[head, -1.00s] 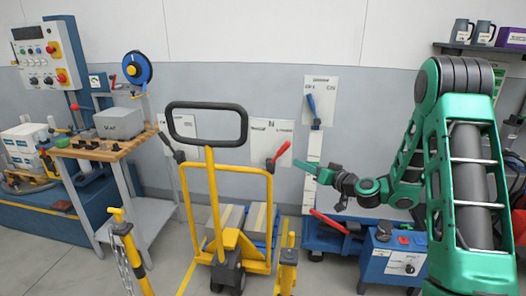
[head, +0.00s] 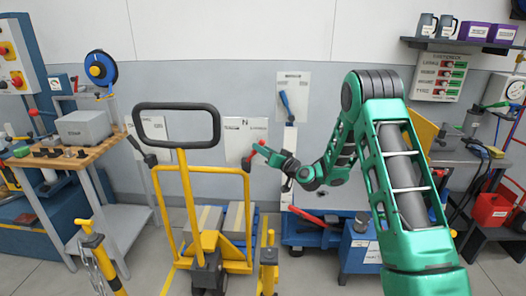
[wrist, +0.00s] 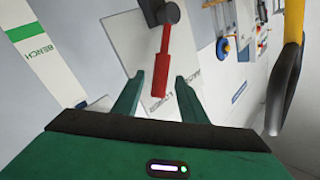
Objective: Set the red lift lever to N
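The red lift lever (wrist: 162,62) is on a white label plate (head: 243,138) behind the yellow pallet truck frame. In the head view the lever leans up and to the right from its dark pivot, away from the N mark (head: 244,121) at the plate's top middle. My gripper (wrist: 158,88) is open, with one green finger on each side of the red handle's end. A gap shows beside the handle, and I cannot tell whether either finger touches it. In the head view my gripper (head: 268,155) overlaps the lever and hides part of it.
The yellow pallet truck (head: 188,210) with its black loop handle (head: 178,106) stands left of my gripper. A blue-handled lever (head: 286,103) is on the wall plate to the right. A workbench (head: 70,158) is at the left, and a blue box (head: 357,247) at the lower right.

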